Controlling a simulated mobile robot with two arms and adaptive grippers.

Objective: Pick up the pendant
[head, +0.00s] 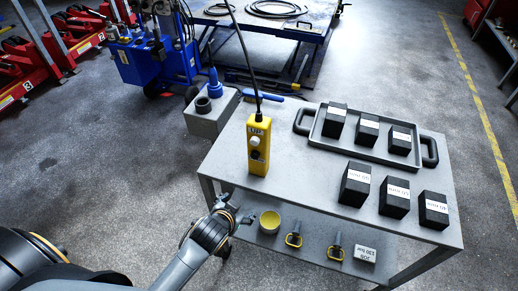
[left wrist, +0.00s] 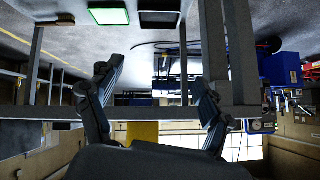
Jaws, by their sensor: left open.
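The yellow pendant (head: 259,146) stands upright on the grey trolley top near its left end, with an "UP" label, round buttons and a black cable rising from its top. My left gripper (head: 236,208) is low in front of the trolley's near left edge, apart from the pendant and below it in the picture. In the left wrist view, which looks upside down, my left gripper (left wrist: 158,78) has its fingers spread with nothing held. A yellow patch, apparently the pendant (left wrist: 143,132), shows partly hidden behind the gripper body. My right gripper is not in view.
The trolley top (head: 225,160) also bears a grey tray (head: 310,131) and several black blocks (head: 355,184). Its lower shelf (head: 320,240) holds a yellow cup (head: 269,222) and small tools. A grey box (head: 205,122) with a black ring stands behind left.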

